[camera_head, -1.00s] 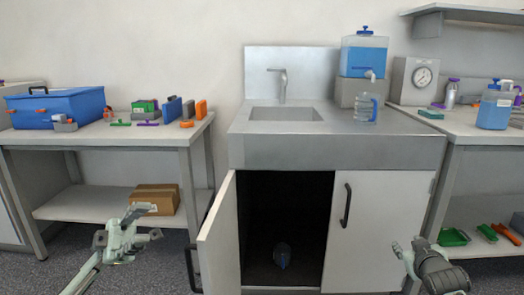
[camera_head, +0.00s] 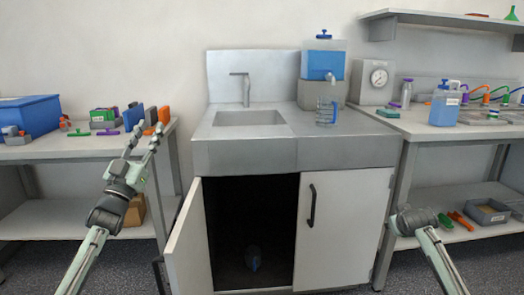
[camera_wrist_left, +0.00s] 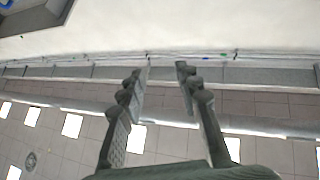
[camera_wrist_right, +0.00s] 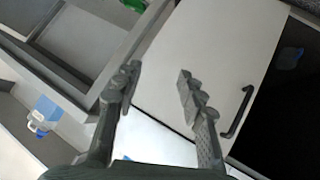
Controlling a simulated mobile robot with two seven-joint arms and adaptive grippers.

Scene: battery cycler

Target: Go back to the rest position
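My left gripper (camera_head: 143,146) is raised in front of the left bench in the head view, with its fingers pointing up. In the left wrist view its two fingers (camera_wrist_left: 164,78) are apart with nothing between them. My right gripper (camera_head: 400,222) is low in front of the sink cabinet's right side in the head view, where its fingers are hard to make out. In the right wrist view its fingers (camera_wrist_right: 158,82) are apart and empty, with the white cabinet door (camera_wrist_right: 205,55) beyond them.
The sink cabinet's left door (camera_head: 187,245) stands open toward me. A blue-based container (camera_head: 253,260) is inside. A clear jug (camera_head: 326,112) and a blue-filled dispenser (camera_head: 323,62) stand on the sink top. Benches stand left (camera_head: 70,150) and right (camera_head: 450,131).

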